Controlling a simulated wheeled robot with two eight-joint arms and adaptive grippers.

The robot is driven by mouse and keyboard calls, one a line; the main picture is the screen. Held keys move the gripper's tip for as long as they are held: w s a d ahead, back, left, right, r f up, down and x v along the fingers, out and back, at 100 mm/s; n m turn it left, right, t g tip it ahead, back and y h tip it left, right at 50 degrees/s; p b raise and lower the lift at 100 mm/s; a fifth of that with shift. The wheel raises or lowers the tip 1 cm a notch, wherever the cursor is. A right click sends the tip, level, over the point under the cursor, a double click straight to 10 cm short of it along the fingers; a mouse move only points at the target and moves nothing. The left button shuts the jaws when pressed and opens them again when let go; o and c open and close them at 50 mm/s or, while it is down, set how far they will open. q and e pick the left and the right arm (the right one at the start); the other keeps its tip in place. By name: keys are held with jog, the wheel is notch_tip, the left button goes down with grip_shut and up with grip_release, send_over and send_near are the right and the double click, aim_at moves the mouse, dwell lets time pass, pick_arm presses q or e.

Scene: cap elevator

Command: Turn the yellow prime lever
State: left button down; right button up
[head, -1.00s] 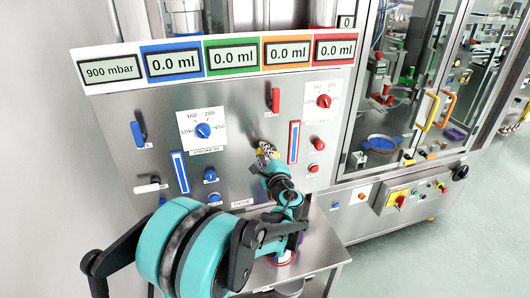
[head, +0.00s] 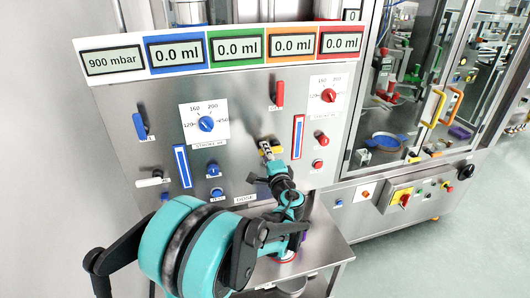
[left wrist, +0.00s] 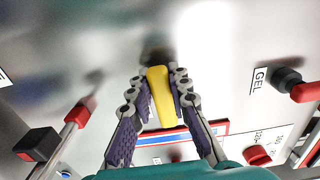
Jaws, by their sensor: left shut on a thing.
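The yellow prime lever (left wrist: 160,92) shows in the left wrist view as a yellow handle standing out from the steel panel. My left gripper (left wrist: 161,85) is closed around it, with a finger on each side. In the head view my left gripper (head: 268,148) is at the middle of the panel. Only a little yellow of the lever (head: 277,150) shows there beside the fingers. The lever's base is mostly hidden. My right gripper is in neither view.
The steel panel (head: 240,105) carries a blue lever (head: 139,126), a red lever (head: 279,93), a white-handled lever (head: 149,182), a blue knob (head: 206,123) and a red knob (head: 328,95). A steel shelf (head: 325,250) juts out below. A glass-doored machine stands right.

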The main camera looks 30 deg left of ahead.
pick_arm(q)
jog(key=c, duration=1.4)
grip_release()
jog(key=v, duration=1.2)
